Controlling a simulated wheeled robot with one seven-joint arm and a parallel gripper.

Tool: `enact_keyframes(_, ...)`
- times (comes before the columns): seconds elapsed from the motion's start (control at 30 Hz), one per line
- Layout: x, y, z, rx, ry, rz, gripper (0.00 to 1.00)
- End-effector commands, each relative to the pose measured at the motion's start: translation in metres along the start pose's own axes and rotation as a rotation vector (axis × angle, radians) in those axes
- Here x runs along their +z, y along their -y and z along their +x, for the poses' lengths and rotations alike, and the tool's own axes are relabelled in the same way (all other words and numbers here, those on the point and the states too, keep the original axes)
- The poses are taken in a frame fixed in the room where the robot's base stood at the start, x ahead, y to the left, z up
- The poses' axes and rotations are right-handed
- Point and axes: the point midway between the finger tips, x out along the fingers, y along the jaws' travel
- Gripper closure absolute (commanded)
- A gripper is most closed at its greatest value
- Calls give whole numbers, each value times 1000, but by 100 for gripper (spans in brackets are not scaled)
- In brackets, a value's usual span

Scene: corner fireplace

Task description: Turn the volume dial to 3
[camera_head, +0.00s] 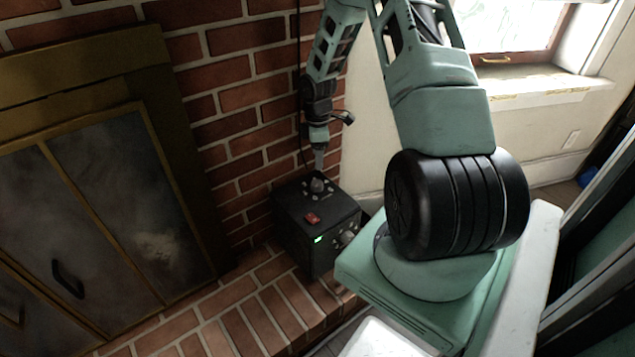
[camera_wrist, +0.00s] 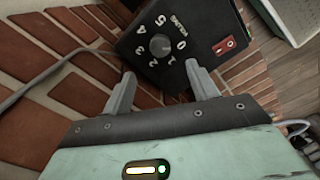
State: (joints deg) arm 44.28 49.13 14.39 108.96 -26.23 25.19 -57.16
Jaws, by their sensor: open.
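The volume dial (camera_wrist: 160,46) is a round grey knob on the top face of a black box (camera_head: 290,237). Numbers from 0 to 5 ring it in the wrist view, with 3 on its left side and 0 on its right. I cannot make out a pointer mark on the knob. The dial also shows in the head view (camera_head: 317,186), just below my gripper (camera_head: 319,160). In the wrist view my gripper (camera_wrist: 162,88) is open, its two fingers apart and empty, pointing toward the dial. The fingers appear clear of the knob.
A red switch (camera_head: 312,218) sits on the box top near the dial. A green light (camera_head: 318,239) and knobs (camera_head: 347,237) are on the box's front. The box stands on a brick hearth (camera_head: 235,318) against a brick wall (camera_head: 240,75). A cable (camera_wrist: 40,75) runs beside the box.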

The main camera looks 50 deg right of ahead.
Motion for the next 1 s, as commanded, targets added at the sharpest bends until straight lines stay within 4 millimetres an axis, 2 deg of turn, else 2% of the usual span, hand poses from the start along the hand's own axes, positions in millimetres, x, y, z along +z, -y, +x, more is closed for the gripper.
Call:
enact_keyframes(0.03, -1, 0, 14, -2, 0, -2, 41)
enact_keyframes(0.2, -1, 1, 50, -2, 1, -2, 41)
enact_keyframes(0.43, 0, 0, 87, -1, 0, -1, 41)
enact_keyframes(0.63, 0, 0, 101, 1, 0, -1, 41)
enact_keyframes(0.93, 0, 0, 103, 2, 0, -1, 41)
enact_keyframes(0.97, 0, 0, 103, 2, 0, -1, 44)
enact_keyframes(1.0, 0, 0, 103, 1, 0, -1, 55)
